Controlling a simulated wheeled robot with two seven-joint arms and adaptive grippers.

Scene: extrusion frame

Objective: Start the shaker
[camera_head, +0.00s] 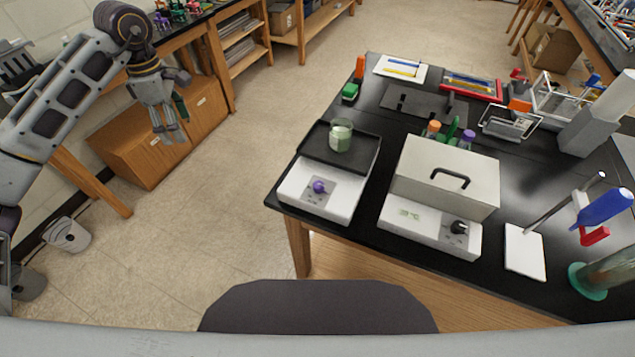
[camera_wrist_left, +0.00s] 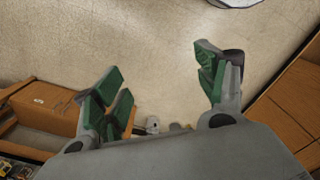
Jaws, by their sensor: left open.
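The shaker (camera_head: 327,190) is a white box with a black platform on top, at the near left corner of the black bench. A glass beaker (camera_head: 340,136) with pale green contents stands upright on the platform. A purple knob (camera_head: 319,187) sits on the shaker's grey front panel. My left gripper (camera_head: 172,138) is open and empty, over the floor well left of the shaker. In the left wrist view its green-padded fingers (camera_wrist_left: 160,85) are spread apart with only floor between them. My right gripper is not in view.
Right of the shaker stands a white device (camera_head: 446,177) with a handled lid and a black knob. A stand with a blue-handled tool (camera_head: 600,208) is at the far right. A wooden cabinet (camera_head: 160,140) is behind my left gripper. Open floor (camera_head: 235,170) lies between gripper and bench.

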